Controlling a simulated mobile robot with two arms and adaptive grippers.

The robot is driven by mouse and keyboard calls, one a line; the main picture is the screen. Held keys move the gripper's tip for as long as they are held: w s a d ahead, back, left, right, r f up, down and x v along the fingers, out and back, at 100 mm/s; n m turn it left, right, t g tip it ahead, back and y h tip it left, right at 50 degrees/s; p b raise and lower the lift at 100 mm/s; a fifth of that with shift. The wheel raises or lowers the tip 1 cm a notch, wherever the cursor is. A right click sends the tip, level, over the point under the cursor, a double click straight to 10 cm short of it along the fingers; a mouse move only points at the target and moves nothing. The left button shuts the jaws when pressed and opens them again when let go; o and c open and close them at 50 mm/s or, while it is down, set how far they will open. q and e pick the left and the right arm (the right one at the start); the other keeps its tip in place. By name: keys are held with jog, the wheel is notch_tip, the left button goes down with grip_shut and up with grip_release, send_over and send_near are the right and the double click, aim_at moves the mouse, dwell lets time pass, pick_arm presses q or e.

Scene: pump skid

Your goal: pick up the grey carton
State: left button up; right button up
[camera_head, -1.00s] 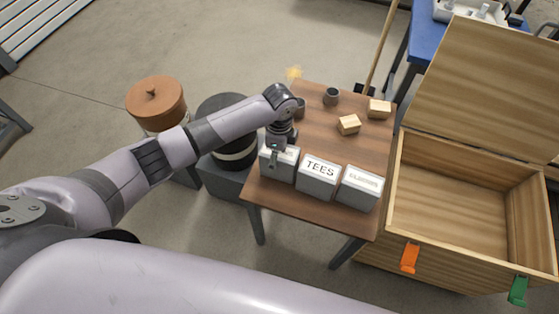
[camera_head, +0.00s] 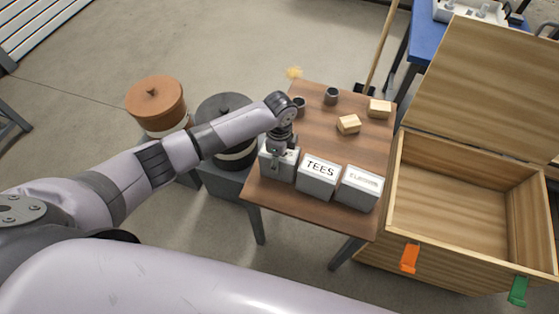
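Three grey-white cartons stand in a row along the near edge of a small brown table. The left carton (camera_head: 272,170) is partly covered by my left gripper (camera_head: 281,153). The middle carton (camera_head: 317,181) is lettered TEES, and the right carton (camera_head: 359,190) has a label too small to read surely. My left gripper points down at the top of the left carton, with its fingers at or against it. Whether the fingers are closed on it is hidden by the wrist and the small size. My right gripper is out of view.
The table (camera_head: 330,135) also bears two small wooden blocks (camera_head: 348,124) and two dark cups (camera_head: 331,95). An open wooden chest (camera_head: 450,205) stands close on the right. Drums with brown (camera_head: 155,100) and dark lids stand left, under my arm.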

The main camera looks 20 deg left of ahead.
pick_arm(q)
jog(key=c, duration=0.7)
jog(key=shift+r, duration=0.2)
